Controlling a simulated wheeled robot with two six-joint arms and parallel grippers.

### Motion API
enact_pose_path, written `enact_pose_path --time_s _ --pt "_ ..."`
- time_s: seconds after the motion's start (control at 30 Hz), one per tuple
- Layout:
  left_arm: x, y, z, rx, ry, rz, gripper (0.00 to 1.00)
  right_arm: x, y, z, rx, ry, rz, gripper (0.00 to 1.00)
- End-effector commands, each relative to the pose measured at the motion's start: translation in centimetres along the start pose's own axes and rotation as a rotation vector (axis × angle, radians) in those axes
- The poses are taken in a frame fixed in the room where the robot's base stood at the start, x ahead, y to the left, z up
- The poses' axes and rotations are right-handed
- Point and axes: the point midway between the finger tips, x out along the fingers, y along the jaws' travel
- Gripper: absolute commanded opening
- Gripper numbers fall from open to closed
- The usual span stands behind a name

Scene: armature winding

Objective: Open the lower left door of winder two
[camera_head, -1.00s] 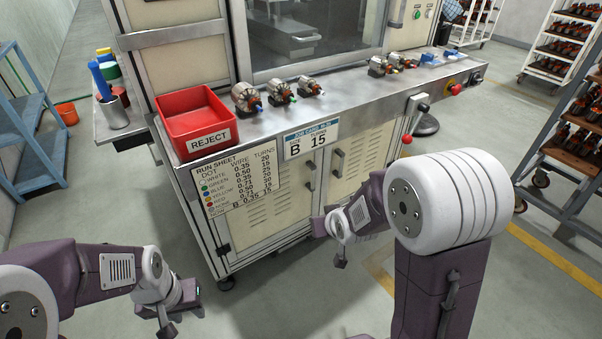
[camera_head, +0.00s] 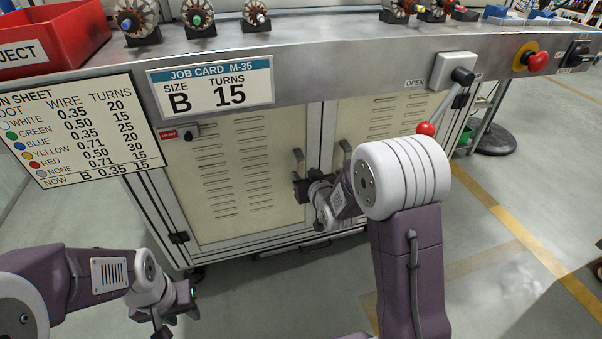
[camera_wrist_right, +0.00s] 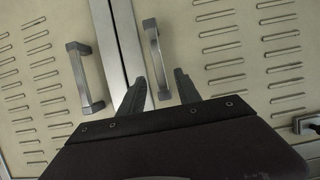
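The lower left door (camera_head: 235,180) of the winder cabinet is a cream vented panel, shut. Its upright bar handle (camera_head: 298,163) stands at its right edge, beside the handle (camera_head: 345,155) of the lower right door (camera_head: 385,120). My right gripper (camera_head: 302,187) is at the left door's handle. In the right wrist view, which looks turned around, my open right gripper (camera_wrist_right: 159,84) has its fingers to either side of the near end of that handle (camera_wrist_right: 154,50); contact is not clear. My left gripper (camera_head: 188,297) is low at the left, away from the doors; its fingers are unclear.
A small latch (camera_head: 188,133) with a red tag sits at the left door's top left. The run sheet (camera_head: 75,130) and job card (camera_head: 210,87) hang from the bench edge. A red-knobbed lever (camera_head: 427,129) sticks out above my right arm.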

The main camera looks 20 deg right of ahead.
Motion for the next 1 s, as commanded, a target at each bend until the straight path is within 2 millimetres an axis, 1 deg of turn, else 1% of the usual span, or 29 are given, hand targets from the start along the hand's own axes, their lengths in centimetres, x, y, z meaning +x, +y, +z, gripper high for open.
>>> enact_pose_path --time_s 0.03,0.1,0.23,0.37,0.6,0.63,0.67,0.7,0.77,1.0 --pt "1.1 0.0 0.1 0.000 0.000 0.000 0.36 1.4 0.0 0.6 0.000 0.001 0.000 0.40" --pt "1.7 0.0 0.2 0.000 0.000 0.000 0.36 2.8 0.0 0.6 0.000 0.001 0.000 0.40" --pt "2.5 0.0 0.3 0.000 0.000 0.000 0.36 4.8 0.0 0.5 0.000 0.000 0.000 0.40" --pt "2.8 -0.1 0.3 0.000 0.000 0.000 0.36 5.7 0.0 0.2 0.000 -0.001 0.000 0.40" --pt "2.7 -0.1 0.3 0.000 0.000 0.000 0.36 5.8 0.0 0.1 0.000 -0.002 0.000 0.40" --pt "2.7 -0.1 0.3 0.000 0.000 0.000 0.36 5.8 0.0 0.1 0.000 -0.002 0.000 0.34" --pt "2.7 -0.1 0.3 0.000 0.000 0.000 0.36 5.8 0.0 0.1 0.000 -0.002 0.000 0.26" --pt "2.7 -0.1 0.3 0.000 0.000 0.000 0.36 5.8 0.0 0.1 0.000 -0.002 0.000 0.15" --pt "2.7 0.0 0.3 0.000 0.000 0.000 0.36 5.8 0.0 0.1 0.000 -0.002 0.000 0.00" --pt "2.7 -0.1 0.3 0.000 0.000 0.000 0.36 5.8 0.0 0.1 0.000 -0.002 0.000 0.00"
